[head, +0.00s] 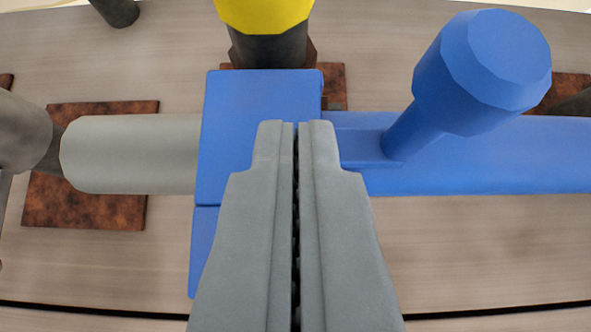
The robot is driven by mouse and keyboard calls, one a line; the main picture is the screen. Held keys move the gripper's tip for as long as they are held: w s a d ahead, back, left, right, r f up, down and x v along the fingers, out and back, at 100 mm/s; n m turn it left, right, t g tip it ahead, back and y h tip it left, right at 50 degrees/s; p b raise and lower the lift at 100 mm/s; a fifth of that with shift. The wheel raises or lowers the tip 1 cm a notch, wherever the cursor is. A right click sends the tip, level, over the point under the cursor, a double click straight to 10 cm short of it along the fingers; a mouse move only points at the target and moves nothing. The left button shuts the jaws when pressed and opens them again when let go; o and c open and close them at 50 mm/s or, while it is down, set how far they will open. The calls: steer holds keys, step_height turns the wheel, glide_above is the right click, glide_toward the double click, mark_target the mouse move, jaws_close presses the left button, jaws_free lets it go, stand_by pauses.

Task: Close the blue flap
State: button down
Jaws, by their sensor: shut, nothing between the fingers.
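A blue block (261,95) with a flat upper face stands in the middle of the head view. A lower blue panel (203,240) hangs below its near edge. I cannot tell for sure which of these blue parts is the flap. My gripper (296,125) is shut and empty, pointing away from the camera. Its fingers overlap the block's right part in the picture and hide some of it and of the lower panel. I cannot tell whether the fingertips touch the block.
A blue bar (480,160) runs right from the block, and a blue knobbed post (490,70) leans up from it. A grey cylinder (130,153) joins at the left. A yellow-topped dark post (263,12) stands behind. Rusty brown plates (85,200) lie on the wooden surface (500,250).

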steer(key=shift+s+f, duration=0.35)
steer(key=shift+f, duration=0.35)
steer(key=shift+s+f, duration=0.3)
steer(key=shift+f, duration=0.4)
steer(key=shift+s+f+t, duration=0.25)
steer(key=shift+f+t, duration=0.55)
steer(key=shift+f, duration=0.3)
steer(key=shift+s+f, duration=0.1)
steer(key=shift+f, duration=0.2)
steer(key=w+r+v, duration=0.1)
steer(key=r+v, duration=0.1)
steer(key=v, duration=1.7)
steer(key=s+d+r+t, duration=0.1)
steer(key=s+d+t, duration=0.1)
steer(key=d, duration=1.2)
steer(key=s+d+r+t, duration=0.2)
steer(key=s+d+t, duration=0.1)
steer(key=d, duration=1.1)
steer(key=shift+s+d, duration=0.25)
steer(key=shift+s, duration=0.6)
